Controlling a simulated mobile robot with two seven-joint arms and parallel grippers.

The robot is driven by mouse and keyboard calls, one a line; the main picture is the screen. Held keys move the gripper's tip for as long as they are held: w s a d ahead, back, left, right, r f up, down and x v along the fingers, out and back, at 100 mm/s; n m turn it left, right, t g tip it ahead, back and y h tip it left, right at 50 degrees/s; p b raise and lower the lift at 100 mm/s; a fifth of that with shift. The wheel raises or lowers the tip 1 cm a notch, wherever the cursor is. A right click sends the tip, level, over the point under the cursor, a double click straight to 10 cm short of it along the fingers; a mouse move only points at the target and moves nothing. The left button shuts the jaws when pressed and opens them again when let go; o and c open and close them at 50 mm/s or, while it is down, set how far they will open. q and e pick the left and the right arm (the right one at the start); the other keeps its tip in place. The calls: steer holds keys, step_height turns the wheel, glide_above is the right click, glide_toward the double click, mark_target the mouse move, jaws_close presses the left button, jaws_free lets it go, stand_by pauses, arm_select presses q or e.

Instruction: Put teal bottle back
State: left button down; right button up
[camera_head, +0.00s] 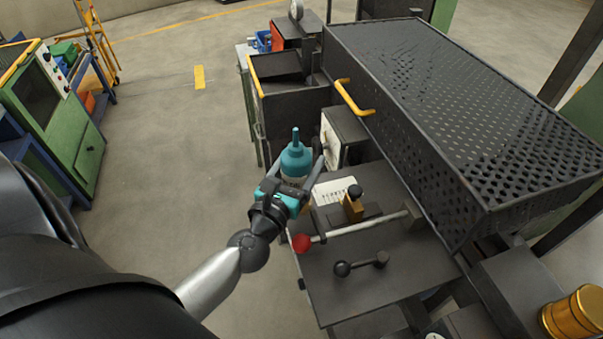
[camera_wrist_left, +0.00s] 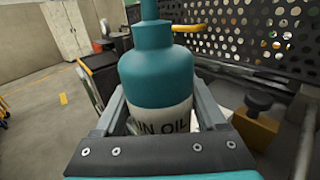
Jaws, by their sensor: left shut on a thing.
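The teal bottle (camera_head: 296,159) is upright, with a narrow spout on top and a white label band. In the left wrist view the bottle (camera_wrist_left: 156,75) fills the middle, and its label reads in part "IN OIL". My left gripper (camera_head: 291,186) is shut on the bottle, with one finger on each side of it. The bottle's base is hidden by the gripper, so I cannot tell whether it touches anything. In the head view it appears at the left edge of the dark machine table (camera_head: 345,277). My right gripper is not in view.
A lever with a red knob (camera_head: 301,243), a black-knobbed brass block (camera_head: 353,204) and a black double-knob handle (camera_head: 361,264) stand on the table close to my gripper. A perforated guard (camera_head: 470,110) rises at the right. Open floor (camera_head: 185,130) lies to the left.

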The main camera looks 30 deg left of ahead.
arm_select(q)
steer(key=shift+f+b, duration=0.45)
steer(key=shift+f, duration=0.5)
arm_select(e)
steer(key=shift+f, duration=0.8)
arm_select(q)
steer(key=shift+f, duration=0.1)
jaws_free()
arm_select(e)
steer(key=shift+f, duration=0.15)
arm_select(q)
steer(key=shift+s, duration=0.2)
steer(key=s+d+b, duration=0.2)
steer(key=s+b, duration=0.2)
steer(key=s, duration=0.7)
steer(key=shift+s, duration=0.25)
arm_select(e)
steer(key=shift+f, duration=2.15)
arm_select(q)
steer(key=shift+a, duration=0.1)
